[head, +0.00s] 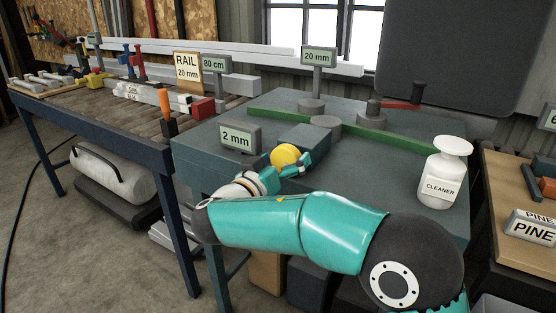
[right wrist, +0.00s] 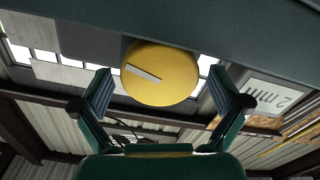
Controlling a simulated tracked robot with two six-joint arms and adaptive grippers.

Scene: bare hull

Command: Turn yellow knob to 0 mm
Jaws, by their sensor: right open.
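The yellow knob (head: 284,156) sits on the front side of a grey block on the green-grey bench. In the right wrist view the round yellow knob (right wrist: 165,72) shows a pale pointer mark, slanted. A small display (head: 240,138) beside it reads 2 mm; it also shows, turned, in the right wrist view (right wrist: 275,97). My right gripper (head: 291,169) is at the knob, open, with one finger on each side. In the right wrist view the fingers of my right gripper (right wrist: 163,84) look apart from the knob. My left gripper is in neither view.
A white CLEANER bottle (head: 442,172) stands at the bench's right edge. A green bar (head: 383,138) crosses the bench behind, near a 20 mm display (head: 318,57). A RAIL 20 mm sign (head: 187,71) and an orange-handled tool (head: 165,108) stand on the left table.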

